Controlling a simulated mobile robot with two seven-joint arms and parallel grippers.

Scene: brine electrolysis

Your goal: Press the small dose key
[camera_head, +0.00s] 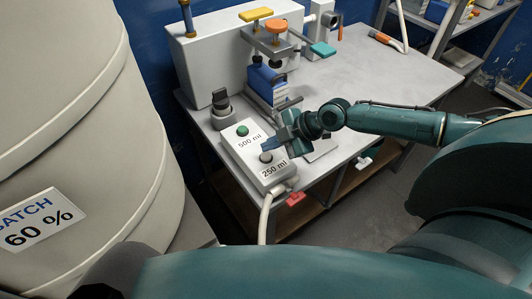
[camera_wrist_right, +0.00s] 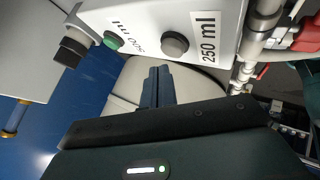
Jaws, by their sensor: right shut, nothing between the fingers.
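The small dose key is a round grey button (camera_head: 266,157) beside the "250 ml" label on a white box. In the right wrist view the grey button (camera_wrist_right: 174,45) shows clear of the fingers. A green button (camera_head: 242,130) by the "500 ml" label sits farther back on the same box; it also shows in the right wrist view (camera_wrist_right: 113,41). My right gripper (camera_head: 268,147) is shut and empty, its fingertips close to the grey button. In the right wrist view the fingertips (camera_wrist_right: 158,72) appear just below the button; I cannot tell any contact. My left gripper is out of view.
The white box (camera_head: 238,148) stands on a grey table (camera_head: 410,71) at its front left corner. A dark knob (camera_head: 221,103) and a blue block (camera_head: 266,82) stand behind it. A large cream tank (camera_head: 80,110) is at left. A pale hose (camera_head: 265,215) leaves the box's front.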

